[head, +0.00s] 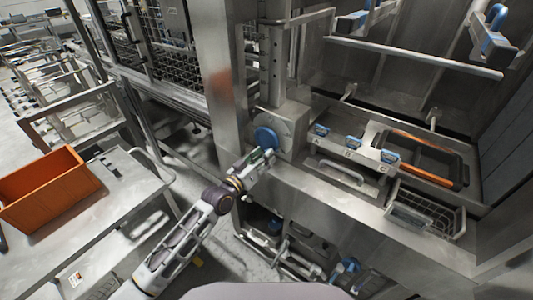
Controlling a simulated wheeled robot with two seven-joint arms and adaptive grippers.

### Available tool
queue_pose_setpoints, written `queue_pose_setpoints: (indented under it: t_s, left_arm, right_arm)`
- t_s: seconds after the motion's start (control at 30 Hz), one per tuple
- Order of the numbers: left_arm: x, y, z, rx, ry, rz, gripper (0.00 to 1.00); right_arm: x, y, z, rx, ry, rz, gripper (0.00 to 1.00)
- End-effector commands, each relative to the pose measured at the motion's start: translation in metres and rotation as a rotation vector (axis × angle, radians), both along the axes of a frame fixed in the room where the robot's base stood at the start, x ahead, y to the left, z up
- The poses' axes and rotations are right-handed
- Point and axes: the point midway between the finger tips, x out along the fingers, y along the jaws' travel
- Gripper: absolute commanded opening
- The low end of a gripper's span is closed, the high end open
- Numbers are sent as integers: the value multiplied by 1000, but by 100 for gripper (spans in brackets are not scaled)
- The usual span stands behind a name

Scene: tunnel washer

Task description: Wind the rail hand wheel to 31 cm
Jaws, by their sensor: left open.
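The rail hand wheel looks to be the blue round knob (265,138) on a grey metal housing (290,122) at the foot of an upright post. My left gripper (266,155) is just below and in front of the knob, with its fingers open. I cannot tell whether the fingers touch the knob. The post (273,65) carries small marks that are too small to read. My right gripper does not show.
Right of the housing, a steel ledge holds several blue-handled fittings (355,146), a dark tray with orange edges (425,158) and a wire basket (428,212). An orange bin (45,188) stands on a steel table (100,205) at left. A steel pillar (218,75) rises left of the post.

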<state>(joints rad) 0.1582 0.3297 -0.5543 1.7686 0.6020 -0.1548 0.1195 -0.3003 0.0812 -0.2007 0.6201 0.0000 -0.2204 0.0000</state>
Motion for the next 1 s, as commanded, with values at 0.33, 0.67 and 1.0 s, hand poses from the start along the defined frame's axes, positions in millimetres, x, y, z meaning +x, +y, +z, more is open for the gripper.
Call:
queue_pose_setpoints:
  t_s: [0.33,0.67,1.0]
  left_arm:
    - [18,-12,0,-1,1,1,41]
    - [19,-13,0,0,0,1,41]
    - [19,-13,0,0,0,1,1]
  right_arm:
    - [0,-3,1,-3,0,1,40]
    - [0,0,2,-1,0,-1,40]
    - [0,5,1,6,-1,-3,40]
